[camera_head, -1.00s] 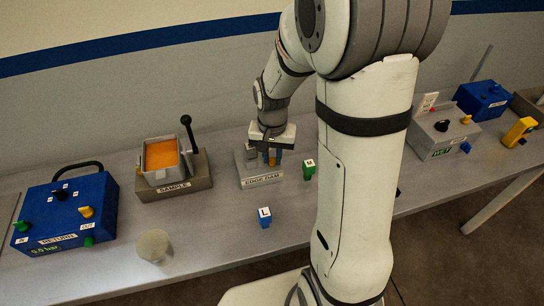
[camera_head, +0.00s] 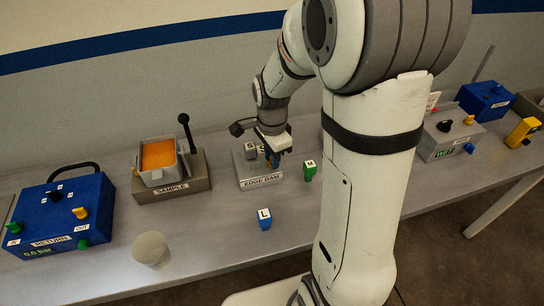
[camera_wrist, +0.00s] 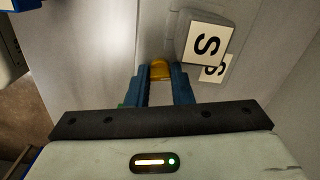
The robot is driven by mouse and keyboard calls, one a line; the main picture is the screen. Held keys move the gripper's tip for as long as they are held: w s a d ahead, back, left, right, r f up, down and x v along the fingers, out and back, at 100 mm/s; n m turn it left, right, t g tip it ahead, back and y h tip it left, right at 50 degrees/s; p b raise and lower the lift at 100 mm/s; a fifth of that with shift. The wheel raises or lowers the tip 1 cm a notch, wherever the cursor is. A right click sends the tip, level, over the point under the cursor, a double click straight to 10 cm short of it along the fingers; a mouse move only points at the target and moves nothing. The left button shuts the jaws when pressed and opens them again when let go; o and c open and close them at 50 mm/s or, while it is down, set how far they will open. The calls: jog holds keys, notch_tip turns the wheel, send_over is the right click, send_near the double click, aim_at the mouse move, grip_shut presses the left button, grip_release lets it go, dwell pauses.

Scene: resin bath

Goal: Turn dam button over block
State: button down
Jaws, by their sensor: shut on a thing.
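The grey edge dam block (camera_head: 245,170), labelled EDGE DAM, sits on the bench in the head view. A small grey block with an S label (camera_wrist: 207,42) stands beside my fingers in the wrist view, by a second S label on the surface. My gripper (camera_wrist: 163,88) has blue fingers pointing down over the dam block, and it also shows in the head view (camera_head: 272,163). It is shut on a yellow button (camera_wrist: 161,70). Most of the button is hidden between the fingers, so I cannot tell which way up it is.
A green M block (camera_head: 309,173) stands close right of the dam, and a blue L block (camera_head: 264,222) stands in front. The SAMPLE unit (camera_head: 198,178) with its lever is to the left. A blue RETURN box (camera_head: 50,212) and round grey cylinder (camera_head: 151,250) are farther left.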

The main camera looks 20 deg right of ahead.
jog(key=shift+m, duration=1.2)
jog(key=shift+r, duration=0.1)
jog(key=c, duration=1.6)
grip_release()
jog(key=shift+o, duration=0.2)
notch_tip(320, 180, up, 8)
jog(key=shift+f, duration=0.1)
